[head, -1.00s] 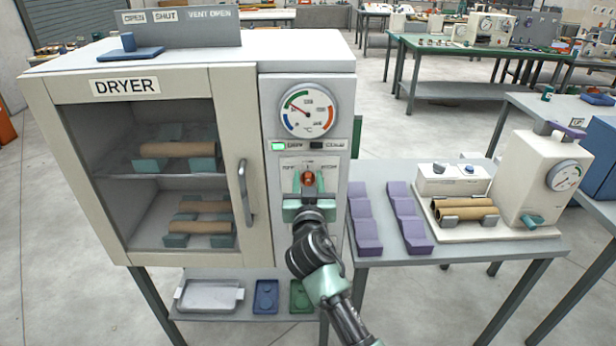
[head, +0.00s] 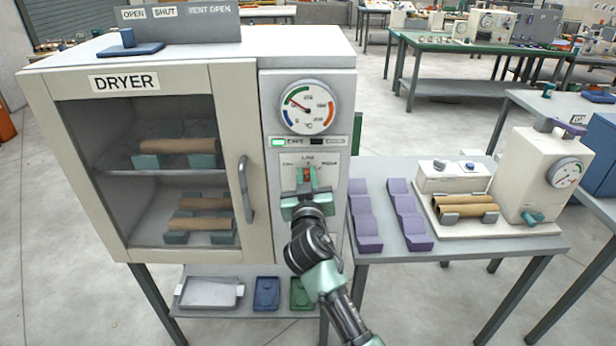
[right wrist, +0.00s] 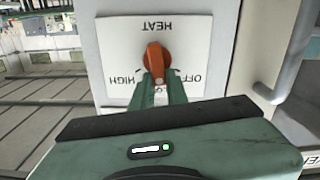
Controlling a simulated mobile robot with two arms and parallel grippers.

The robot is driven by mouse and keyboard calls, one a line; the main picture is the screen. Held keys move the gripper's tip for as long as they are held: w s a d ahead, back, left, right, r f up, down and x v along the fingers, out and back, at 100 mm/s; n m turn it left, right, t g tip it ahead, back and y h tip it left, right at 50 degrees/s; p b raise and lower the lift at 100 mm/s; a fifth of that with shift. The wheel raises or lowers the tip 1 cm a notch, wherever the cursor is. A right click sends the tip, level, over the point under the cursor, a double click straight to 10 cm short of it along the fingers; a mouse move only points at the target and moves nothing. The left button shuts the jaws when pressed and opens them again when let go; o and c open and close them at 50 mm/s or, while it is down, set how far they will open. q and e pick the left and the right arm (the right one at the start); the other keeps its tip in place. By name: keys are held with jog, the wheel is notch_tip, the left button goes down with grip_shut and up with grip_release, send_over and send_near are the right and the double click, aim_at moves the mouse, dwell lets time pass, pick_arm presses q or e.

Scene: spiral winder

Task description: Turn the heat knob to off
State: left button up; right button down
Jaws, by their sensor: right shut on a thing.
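The orange heat knob (head: 306,174) is on a white label plate (head: 328,171) on the dryer's front panel, below the round gauge. My right gripper (head: 306,184) reaches it from below and is shut on it. My left gripper is not in view.
The dryer door's handle (head: 246,190) sticks out left of the knob. The gauge (head: 309,107) is above, with a lit green lamp (head: 279,142) under it. A table (head: 455,250) with purple blocks (head: 365,214) stands to the right.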

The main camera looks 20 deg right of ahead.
jog(key=n, duration=0.3)
jog(key=a+n, duration=0.1)
jog(key=n, duration=0.2)
jog(key=f+n, duration=0.1)
jog(key=n, duration=0.3)
jog(key=shift+w+a, duration=0.2)
jog(key=shift+a, duration=0.05)
dwell(0.3)
jog(key=c, duration=1.4)
grip_release()
jog(key=shift+s, duration=0.1)
jog(key=b+v, duration=0.1)
jog(key=v, duration=0.6)
jog(key=shift+s+b, duration=0.3)
jog(key=shift+b, duration=0.05)
